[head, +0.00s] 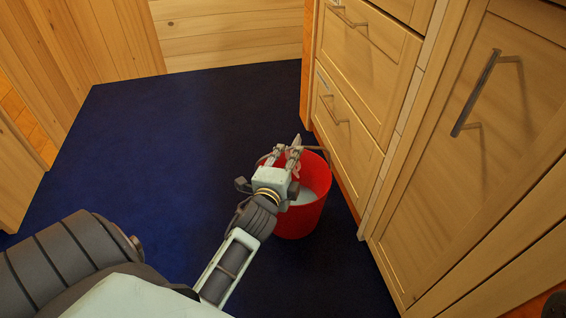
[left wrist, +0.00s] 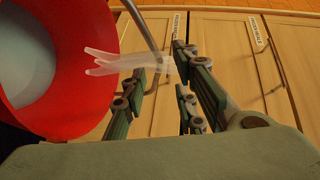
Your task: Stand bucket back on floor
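The red bucket (head: 302,219) is on the dark blue floor (head: 150,130) beside the cabinet. It looks upright in the head view, its pale inside showing. My left gripper (head: 288,150) is over the bucket's far rim and hides part of it. In the left wrist view the bucket (left wrist: 105,38) fills the upper left. A thin handle (left wrist: 143,30) runs down toward the space between the fingers of my left gripper (left wrist: 160,65). The fingers stand apart. A pale translucent forked shape (left wrist: 105,62) lies across the fingertips. My right gripper is not in view.
The wooden cabinet with drawers (head: 355,115) and a door (head: 480,150) with a metal handle stands close on the bucket's right. A wood-plank wall (head: 230,35) is at the back. The floor left of the bucket is clear.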

